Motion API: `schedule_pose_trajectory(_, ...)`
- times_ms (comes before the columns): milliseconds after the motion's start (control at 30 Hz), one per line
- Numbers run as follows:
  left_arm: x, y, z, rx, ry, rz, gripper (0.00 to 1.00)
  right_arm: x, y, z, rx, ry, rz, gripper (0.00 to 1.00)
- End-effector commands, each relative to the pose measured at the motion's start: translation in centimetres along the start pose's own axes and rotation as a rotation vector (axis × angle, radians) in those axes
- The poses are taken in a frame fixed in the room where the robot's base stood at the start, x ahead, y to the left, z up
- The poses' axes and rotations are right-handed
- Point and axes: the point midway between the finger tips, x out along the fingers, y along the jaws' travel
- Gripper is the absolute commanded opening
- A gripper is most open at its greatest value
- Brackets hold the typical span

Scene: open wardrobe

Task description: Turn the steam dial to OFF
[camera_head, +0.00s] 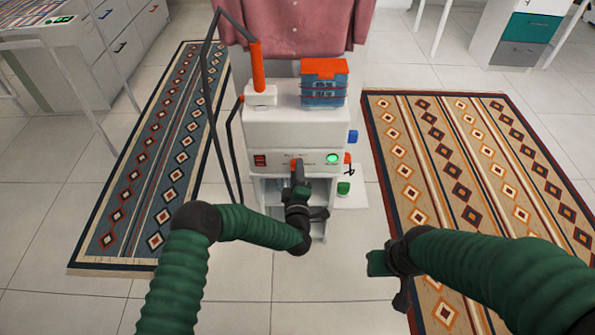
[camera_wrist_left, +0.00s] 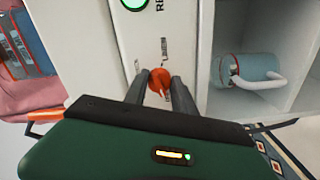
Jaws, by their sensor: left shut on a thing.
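The steam dial (camera_wrist_left: 159,80) is a small orange-red knob on the white front panel of the steamer unit (camera_head: 290,128). In the left wrist view it sits between the two dark fingers of my left gripper (camera_wrist_left: 160,92), which is shut on it. Small printed labels show beside the dial, too blurred to read. In the head view my left gripper (camera_head: 297,175) reaches the panel's middle and mostly hides the dial. My right gripper (camera_head: 385,265) is off to the right, away from the unit, and its fingers are not clear.
A green lit button (camera_head: 333,158) and a red switch (camera_head: 260,160) are on the panel. An orange-handled steamer head (camera_head: 259,75) and a blue box with an orange lid (camera_head: 324,82) stand on top. A blue mug (camera_wrist_left: 255,72) is in the shelf below. Rugs lie on both sides.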

Motion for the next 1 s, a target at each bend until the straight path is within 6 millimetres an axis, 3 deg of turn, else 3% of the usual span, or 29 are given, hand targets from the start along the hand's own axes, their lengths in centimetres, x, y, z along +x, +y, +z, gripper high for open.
schedule_pose_trajectory(200,-0.1,-0.5,0.0,0.001,0.0,-0.009,0.0,0.0,0.0,0.0,0.0,0.0,0.0,0.36)
schedule_pose_trajectory(233,-0.1,-0.5,0.0,0.001,0.0,-0.009,0.34,0.0,0.0,0.0,0.0,0.0,0.0,0.36)
schedule_pose_trajectory(400,-0.1,-0.3,0.0,0.001,0.001,-0.007,0.53,0.0,0.0,0.0,0.0,0.0,0.0,0.36)
schedule_pose_trajectory(767,-0.7,0.0,0.0,0.002,-0.001,-0.004,0.53,-0.3,0.0,-0.1,0.0,0.0,0.0,0.36)
schedule_pose_trajectory(867,-2.5,0.1,0.0,0.002,-0.004,-0.005,0.53,-1.0,0.0,-0.2,0.0,0.0,0.0,0.36)
schedule_pose_trajectory(1000,-6.5,0.2,0.0,0.003,-0.006,-0.007,0.53,-2.1,0.0,-0.5,0.0,0.0,0.0,0.36)
